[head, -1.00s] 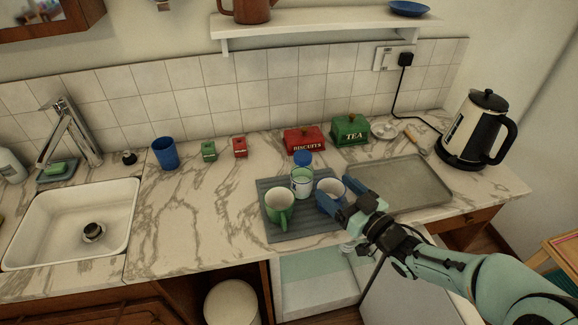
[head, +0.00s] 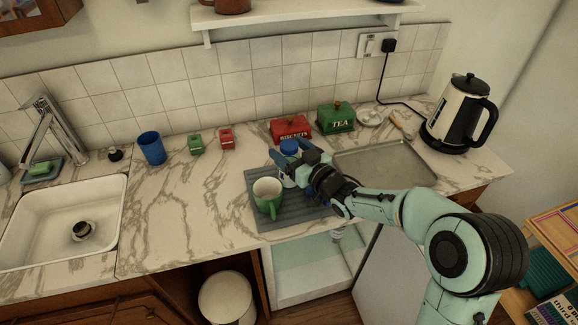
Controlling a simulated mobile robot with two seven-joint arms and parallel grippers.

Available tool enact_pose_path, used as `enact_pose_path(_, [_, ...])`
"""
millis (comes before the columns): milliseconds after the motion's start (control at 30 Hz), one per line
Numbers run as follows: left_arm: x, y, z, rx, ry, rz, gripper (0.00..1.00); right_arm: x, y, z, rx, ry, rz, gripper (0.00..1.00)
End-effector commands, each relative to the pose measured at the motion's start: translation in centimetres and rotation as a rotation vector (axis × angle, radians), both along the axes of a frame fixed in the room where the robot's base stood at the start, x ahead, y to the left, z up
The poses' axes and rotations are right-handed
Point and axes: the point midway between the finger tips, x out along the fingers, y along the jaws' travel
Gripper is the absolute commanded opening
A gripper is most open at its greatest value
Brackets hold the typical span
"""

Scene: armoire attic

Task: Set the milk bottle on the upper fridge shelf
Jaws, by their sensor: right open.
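The milk bottle (head: 289,147), with a blue cap, stands on the grey ribbed mat (head: 262,190) on the counter. Its body is mostly hidden by my right gripper (head: 292,158). The right gripper is open at the bottle, with its blue fingers near the cap and upper body; I cannot tell whether they touch it. The fridge (head: 300,283) is under the counter below the mat, open, with a pale interior and a glassy shelf. Its door (head: 385,275) is swung out to the right, partly behind my arm. My left gripper is out of view.
A green mug (head: 267,198) stands just left of the gripper on the mat. A metal tray (head: 385,163) lies to the right, with a kettle (head: 461,115) beyond.

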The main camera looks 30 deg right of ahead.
Motion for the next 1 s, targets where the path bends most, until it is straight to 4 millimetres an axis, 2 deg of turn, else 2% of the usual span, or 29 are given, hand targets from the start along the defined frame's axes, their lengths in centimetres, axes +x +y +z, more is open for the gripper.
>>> enact_pose_path(267, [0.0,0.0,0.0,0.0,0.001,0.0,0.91,0.5,0.1,0.0,0.0,-0.001,0.0,0.77])
enact_pose_path(300, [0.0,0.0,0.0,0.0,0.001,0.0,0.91,0.5,0.1,0.0,-0.001,-0.001,0.0,0.71])
enact_pose_path(367, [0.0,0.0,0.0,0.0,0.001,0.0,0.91,0.5,0.1,0.0,-0.001,-0.001,0.0,0.51])
enact_pose_path(500, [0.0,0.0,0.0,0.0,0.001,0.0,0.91,0.5,0.1,0.0,-0.001,-0.001,0.0,0.06])
enact_pose_path(533, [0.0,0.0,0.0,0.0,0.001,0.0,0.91,0.4,0.1,0.0,-0.001,-0.001,0.0,0.0])
enact_pose_path(833, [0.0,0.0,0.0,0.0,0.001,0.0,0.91,0.5,0.1,0.3,-0.001,-0.004,0.0,0.0])
enact_pose_path(1000, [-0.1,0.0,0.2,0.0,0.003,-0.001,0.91,0.5,0.1,1.4,-0.003,-0.006,0.001,0.0])
